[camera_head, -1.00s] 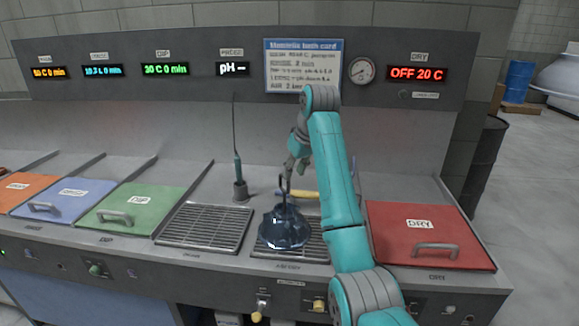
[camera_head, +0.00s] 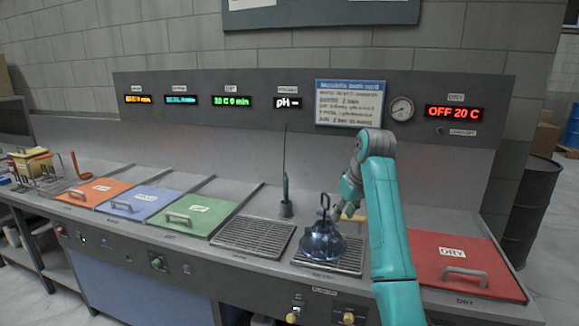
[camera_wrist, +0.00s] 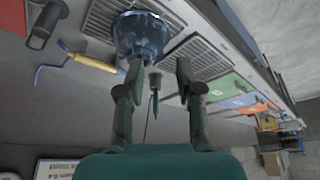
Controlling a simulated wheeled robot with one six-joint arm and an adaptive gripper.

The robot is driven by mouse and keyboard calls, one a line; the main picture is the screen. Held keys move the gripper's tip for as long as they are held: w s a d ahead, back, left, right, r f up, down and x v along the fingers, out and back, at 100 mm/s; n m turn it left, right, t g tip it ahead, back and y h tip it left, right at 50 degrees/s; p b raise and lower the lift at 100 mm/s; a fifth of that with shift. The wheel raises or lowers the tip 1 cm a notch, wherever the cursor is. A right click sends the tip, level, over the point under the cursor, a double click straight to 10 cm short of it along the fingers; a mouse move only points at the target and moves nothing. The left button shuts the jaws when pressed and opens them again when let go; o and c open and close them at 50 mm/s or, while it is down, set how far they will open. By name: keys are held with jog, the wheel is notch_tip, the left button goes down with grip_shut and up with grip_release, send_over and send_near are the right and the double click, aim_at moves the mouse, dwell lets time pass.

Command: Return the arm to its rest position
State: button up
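My teal arm reaches over the counter, and my gripper (camera_head: 345,212) hangs just right of the upright hook of a glossy dark-blue hood (camera_head: 324,244). In the wrist view my gripper (camera_wrist: 160,72) has its two fingers well apart, with nothing held between them. The hood stands upright on the right-hand metal grate (camera_head: 352,265). In the wrist view the hood (camera_wrist: 140,38) lies beyond the fingertips, partly behind the left finger.
A pen-like probe (camera_head: 285,193) stands in a holder behind the left grate (camera_head: 254,235). Red (camera_head: 455,262), green (camera_head: 196,215), blue (camera_head: 140,204) and orange (camera_head: 96,192) lids flank the grates. A yellow-handled tool (camera_wrist: 85,62) lies near the hood. The control panel (camera_head: 300,90) rises behind.

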jog(key=s+f+m+t, duration=0.1)
jog(key=s+f, duration=0.2)
jog(key=f, duration=1.1)
jog(key=s+f+m+t, duration=0.1)
jog(key=s+f, duration=0.2)
jog(key=f, duration=1)
jog(key=s+d+f+m+t+h, duration=0.1)
jog(key=s+d+f+t, duration=0.15)
jog(key=s+f, duration=1.5)
jog(key=s+r+m+t, duration=0.1)
jog(key=s+r+t, duration=0.15)
jog(key=s, duration=2.35)
jog(key=s+d+r+t+h, duration=0.1)
jog(key=s+r+t, duration=0.2)
jog(key=s+r, duration=1.4)
jog(key=shift+s+d+m+t, duration=0.15)
jog(key=shift+s+m+t, duration=0.2)
jog(key=shift+s, duration=0.35)
